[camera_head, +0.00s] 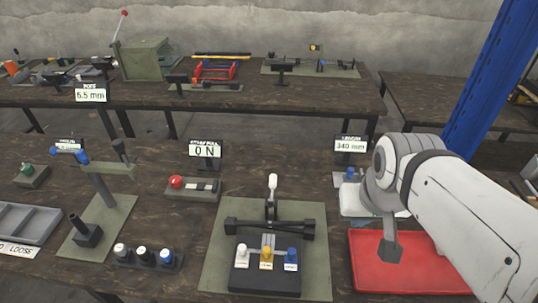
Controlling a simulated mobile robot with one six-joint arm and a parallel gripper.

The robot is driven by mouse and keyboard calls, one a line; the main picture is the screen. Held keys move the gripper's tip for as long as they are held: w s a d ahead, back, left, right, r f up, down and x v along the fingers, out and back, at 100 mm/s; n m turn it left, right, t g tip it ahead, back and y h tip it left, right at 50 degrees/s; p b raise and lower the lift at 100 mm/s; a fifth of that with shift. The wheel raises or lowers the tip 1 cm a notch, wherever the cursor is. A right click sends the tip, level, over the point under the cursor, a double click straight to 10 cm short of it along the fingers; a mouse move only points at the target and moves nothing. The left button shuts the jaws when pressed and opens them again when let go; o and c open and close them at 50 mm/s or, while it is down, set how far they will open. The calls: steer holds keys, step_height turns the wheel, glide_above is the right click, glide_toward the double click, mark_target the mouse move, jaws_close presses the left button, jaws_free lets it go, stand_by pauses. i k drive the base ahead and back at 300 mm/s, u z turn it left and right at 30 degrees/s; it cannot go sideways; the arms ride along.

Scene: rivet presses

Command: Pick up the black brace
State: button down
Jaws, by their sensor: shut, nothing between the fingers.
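A black brace-like bar (270,229) with thick ends lies across a fixture on a green mat, in the front middle of the near bench. A white-handled upright lever (272,188) stands just behind it. My gripper (391,251) points down over the red tray at the right, well to the right of the bar and apart from it. It is shut and empty. I cannot tell for sure that this bar is the brace; other dark bars lie on the far bench.
The red tray (360,288) is partly hidden by my arm. A black block with white, yellow and blue buttons (266,280) stands in front of the bar. A red-button box (193,188), small displays (205,151) and a blue-topped stand (102,182) are nearby. A blue post (490,85) rises at right.

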mark_target(230, 224)
steer(key=u, duration=1.3)
steer(key=k, duration=1.35)
steer(key=z, duration=0.65)
steer(key=i, duration=1)
steer(key=z, duration=0.05)
